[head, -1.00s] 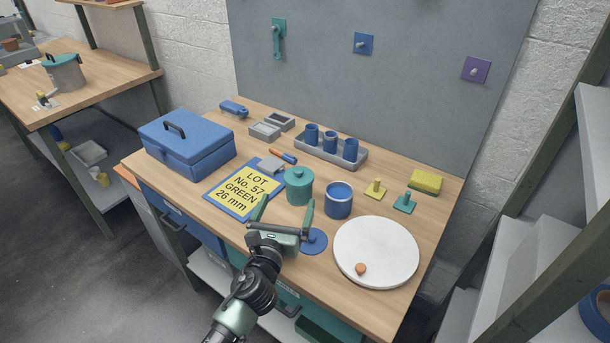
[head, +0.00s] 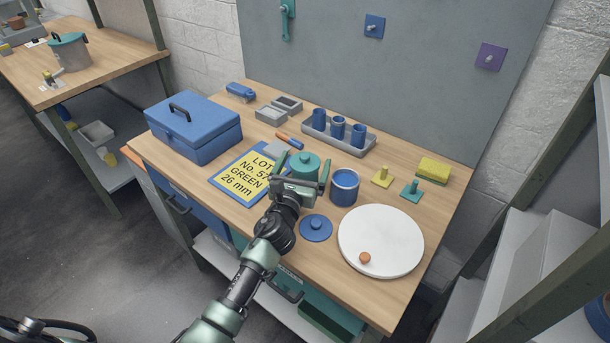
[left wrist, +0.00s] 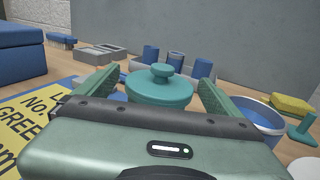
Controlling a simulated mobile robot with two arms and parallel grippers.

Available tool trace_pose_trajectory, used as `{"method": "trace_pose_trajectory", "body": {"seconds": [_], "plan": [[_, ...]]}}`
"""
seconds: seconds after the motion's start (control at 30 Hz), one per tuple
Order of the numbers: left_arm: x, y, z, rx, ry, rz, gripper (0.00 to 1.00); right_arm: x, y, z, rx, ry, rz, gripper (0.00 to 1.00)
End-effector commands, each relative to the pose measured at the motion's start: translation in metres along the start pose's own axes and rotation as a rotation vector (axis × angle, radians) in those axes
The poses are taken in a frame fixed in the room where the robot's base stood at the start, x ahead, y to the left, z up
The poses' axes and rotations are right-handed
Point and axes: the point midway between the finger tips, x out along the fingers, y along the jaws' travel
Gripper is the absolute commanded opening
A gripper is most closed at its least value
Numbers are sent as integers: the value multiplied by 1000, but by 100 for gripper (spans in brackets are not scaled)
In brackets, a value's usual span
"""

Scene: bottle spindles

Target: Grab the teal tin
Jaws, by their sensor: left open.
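The teal tin (head: 304,163), a round tin with a knobbed lid, stands upright on the workbench. In the left wrist view the tin (left wrist: 160,88) sits between the fingers, its lower part hidden behind my gripper body. My left gripper (head: 304,168) is open, with one finger on each side of the tin. I cannot tell whether either finger touches it. My right gripper is not in view.
A blue tin (head: 344,188) stands close to the right of the gripper. A yellow lot card (head: 240,181) lies to the left. A blue lid (head: 316,229) and white round plate (head: 381,241) lie in front. A grey tray (head: 358,148) with blue cups is behind.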

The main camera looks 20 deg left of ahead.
Motion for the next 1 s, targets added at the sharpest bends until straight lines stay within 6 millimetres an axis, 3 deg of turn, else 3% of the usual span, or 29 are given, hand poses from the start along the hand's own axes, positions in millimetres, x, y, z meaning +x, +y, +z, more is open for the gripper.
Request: {"method": "trace_pose_trajectory", "body": {"seconds": [0.07, 0.3, 0.37, 0.6, 0.77, 1.0], "plan": [[0, 0, 0, 0, 0, 0, 94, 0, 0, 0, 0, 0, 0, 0], [0, 0, 0, 0, 0, 0, 27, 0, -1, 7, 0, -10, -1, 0], [0, 0, 2, 0, -2, 0, 16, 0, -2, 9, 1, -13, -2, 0], [0, 0, 3, 0, -3, 0, 16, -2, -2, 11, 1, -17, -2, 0], [0, 0, 15, 2, -5, -1, 16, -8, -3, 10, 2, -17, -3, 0], [0, 1, 65, 6, -9, -2, 16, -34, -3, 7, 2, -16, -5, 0]]}}
